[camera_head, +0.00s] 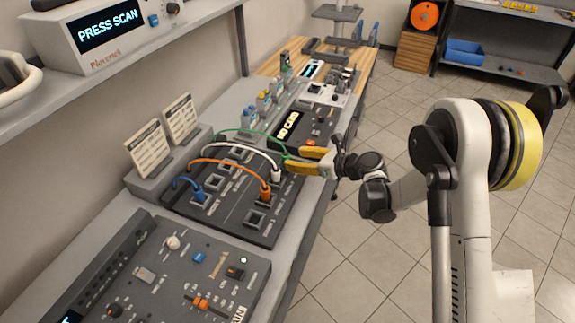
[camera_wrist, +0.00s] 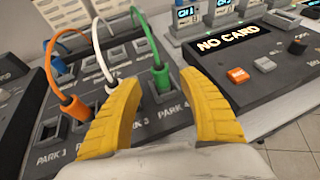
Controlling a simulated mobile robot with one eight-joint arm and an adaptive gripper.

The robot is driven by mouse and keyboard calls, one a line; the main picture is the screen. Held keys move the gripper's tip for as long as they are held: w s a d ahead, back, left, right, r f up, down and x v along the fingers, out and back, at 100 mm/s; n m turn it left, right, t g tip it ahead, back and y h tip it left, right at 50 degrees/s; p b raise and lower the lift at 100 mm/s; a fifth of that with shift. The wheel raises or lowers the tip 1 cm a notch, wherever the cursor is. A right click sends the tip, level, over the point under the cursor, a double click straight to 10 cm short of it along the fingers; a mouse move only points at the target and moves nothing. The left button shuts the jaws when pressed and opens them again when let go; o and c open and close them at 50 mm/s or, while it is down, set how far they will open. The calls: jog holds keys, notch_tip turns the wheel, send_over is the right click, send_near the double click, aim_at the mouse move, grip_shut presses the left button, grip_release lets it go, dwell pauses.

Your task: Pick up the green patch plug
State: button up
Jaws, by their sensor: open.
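The green patch plug (camera_wrist: 160,74) stands in a socket at the PARK 4 label of the dark patch panel (camera_wrist: 52,133), its green cable arching up and left. In the wrist view it shows between and beyond the two yellow fingers of my gripper (camera_wrist: 158,80), which are spread apart. No finger is seen closed on it. In the head view my gripper (camera_head: 294,158) is at the panel's right edge. The green cable (camera_head: 250,132) runs to its fingertips, where the plug is mostly hidden.
A white plug (camera_head: 276,175) and an orange plug (camera_head: 265,192) stand close by in neighbouring sockets. A blue plug (camera_head: 198,195) is farther left. A NO CARD console (camera_head: 290,127) lies beyond. Open tiled floor is at the right.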

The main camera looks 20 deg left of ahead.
aim_at(287, 158)
jog(key=b+x, duration=0.2)
jog(key=x, duration=0.2)
jog(key=shift+w+a+f, duration=0.1)
jog(key=shift+f, duration=0.1)
jog(key=shift+w+a, duration=0.15)
jog(key=shift+a, duration=0.2)
grip_shut()
